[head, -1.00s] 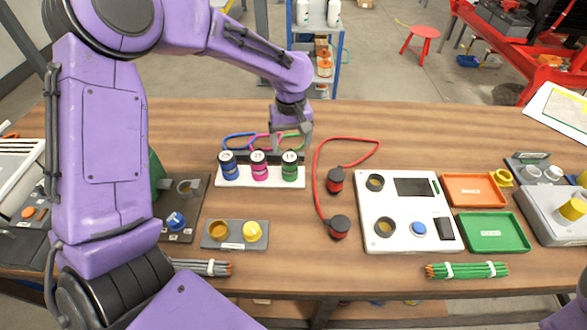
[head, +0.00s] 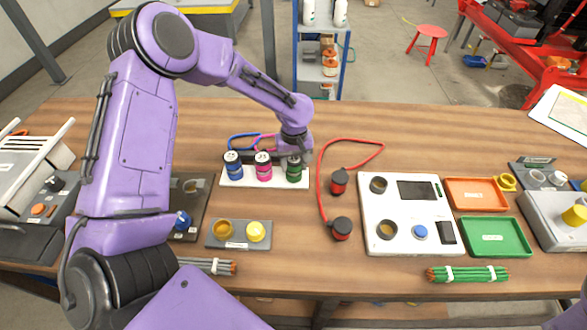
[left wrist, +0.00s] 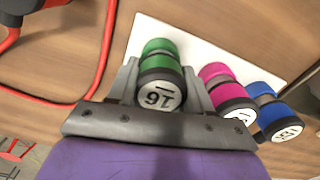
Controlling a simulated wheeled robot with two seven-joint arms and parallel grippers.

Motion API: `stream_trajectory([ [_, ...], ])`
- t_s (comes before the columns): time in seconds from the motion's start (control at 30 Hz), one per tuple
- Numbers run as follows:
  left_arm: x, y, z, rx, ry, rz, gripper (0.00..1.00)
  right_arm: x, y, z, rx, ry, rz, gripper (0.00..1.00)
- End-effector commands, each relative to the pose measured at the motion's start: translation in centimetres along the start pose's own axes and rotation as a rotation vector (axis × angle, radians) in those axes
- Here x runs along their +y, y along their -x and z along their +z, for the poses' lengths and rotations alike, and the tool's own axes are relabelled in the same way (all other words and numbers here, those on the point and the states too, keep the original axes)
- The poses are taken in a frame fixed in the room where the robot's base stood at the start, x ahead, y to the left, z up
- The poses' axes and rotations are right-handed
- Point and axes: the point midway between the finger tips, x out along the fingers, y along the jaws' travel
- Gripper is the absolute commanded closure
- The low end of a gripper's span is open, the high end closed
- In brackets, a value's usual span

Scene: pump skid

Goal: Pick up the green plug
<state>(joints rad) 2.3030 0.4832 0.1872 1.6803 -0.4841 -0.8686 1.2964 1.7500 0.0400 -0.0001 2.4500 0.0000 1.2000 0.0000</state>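The green plug (head: 294,173) stands upright at the right end of a white rack (head: 233,182), beside a pink plug (head: 264,167) and a blue plug (head: 233,166). My left gripper (head: 295,156) is low over the green plug. In the left wrist view, the green plug (left wrist: 160,88) with its number-marked cap sits between the two fingers, one on each side. The fingers look open, with little gap to the plug; contact is hard to tell. The pink plug (left wrist: 222,85) and blue plug (left wrist: 268,108) are just beside one finger. My right gripper is out of view.
A red cable (head: 322,185) with two red-black plugs lies right of the rack. A white panel box (head: 405,215), an orange tray (head: 477,194) and a green tray (head: 494,237) are further right. A grey block (head: 238,234) with yellow parts lies in front.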

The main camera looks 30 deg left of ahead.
Motion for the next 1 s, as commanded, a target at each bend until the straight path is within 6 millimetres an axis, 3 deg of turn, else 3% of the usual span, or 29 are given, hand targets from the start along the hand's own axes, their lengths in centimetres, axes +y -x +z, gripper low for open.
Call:
stream_trajectory([
  [0.33,0.0,0.3,0.0,0.001,-0.001,-0.001,0.87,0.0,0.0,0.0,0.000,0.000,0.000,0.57],
  [0.53,0.1,3.3,-0.1,0.004,-0.001,0.002,0.87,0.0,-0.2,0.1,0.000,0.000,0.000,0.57],
  [0.77,-2.7,9.4,4.4,0.008,-0.001,0.002,0.87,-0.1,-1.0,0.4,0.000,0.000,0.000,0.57],
  [0.9,-5.2,11.1,8.4,0.004,0.000,-0.002,0.87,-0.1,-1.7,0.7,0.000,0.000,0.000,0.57],
  [1.0,-6.5,12.8,10.4,0.001,0.001,-0.003,0.87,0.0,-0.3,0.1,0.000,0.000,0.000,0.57],
])
